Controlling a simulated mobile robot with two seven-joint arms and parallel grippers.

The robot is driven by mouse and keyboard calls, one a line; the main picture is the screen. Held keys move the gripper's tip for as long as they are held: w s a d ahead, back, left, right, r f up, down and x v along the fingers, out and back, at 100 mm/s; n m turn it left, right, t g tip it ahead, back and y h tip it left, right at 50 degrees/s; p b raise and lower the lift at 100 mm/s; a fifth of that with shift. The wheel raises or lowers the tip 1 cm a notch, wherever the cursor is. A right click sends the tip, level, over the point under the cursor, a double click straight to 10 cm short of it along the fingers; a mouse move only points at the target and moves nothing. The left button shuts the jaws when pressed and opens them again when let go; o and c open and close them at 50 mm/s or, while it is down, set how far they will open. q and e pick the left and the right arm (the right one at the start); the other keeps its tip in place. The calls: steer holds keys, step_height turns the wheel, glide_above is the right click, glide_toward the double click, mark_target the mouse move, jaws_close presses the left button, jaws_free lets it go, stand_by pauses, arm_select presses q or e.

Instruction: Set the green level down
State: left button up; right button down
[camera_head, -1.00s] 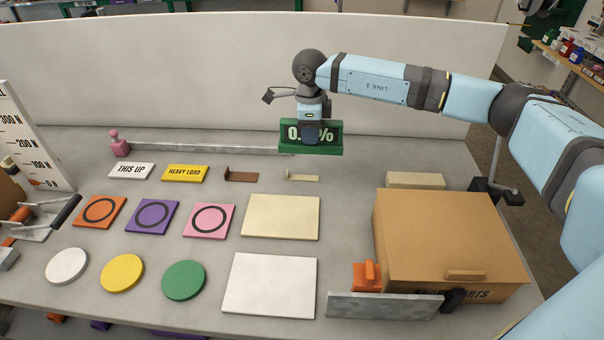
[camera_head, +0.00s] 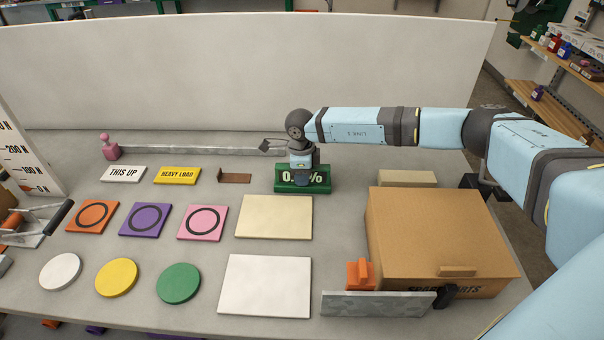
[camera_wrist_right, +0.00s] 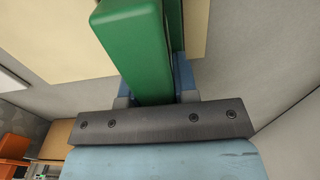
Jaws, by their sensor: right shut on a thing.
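The green level (camera_head: 288,187) has a dark display face with white characters, partly covered by my gripper. It is upright at the table surface, behind the cream square plate; I cannot tell whether its base touches the table. My right gripper (camera_head: 303,178) is shut on it from above. In the right wrist view the green level (camera_wrist_right: 137,50) runs between the fingers of the gripper (camera_wrist_right: 155,88). My left gripper is not in view.
A cream square plate (camera_head: 274,216) lies just in front of the level. A brown bracket (camera_head: 234,178) is to its left. A grey bar (camera_head: 200,151) runs behind. A large cardboard box (camera_head: 440,235) stands at the right.

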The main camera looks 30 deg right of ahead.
steer(key=c, duration=0.9)
jaws_free()
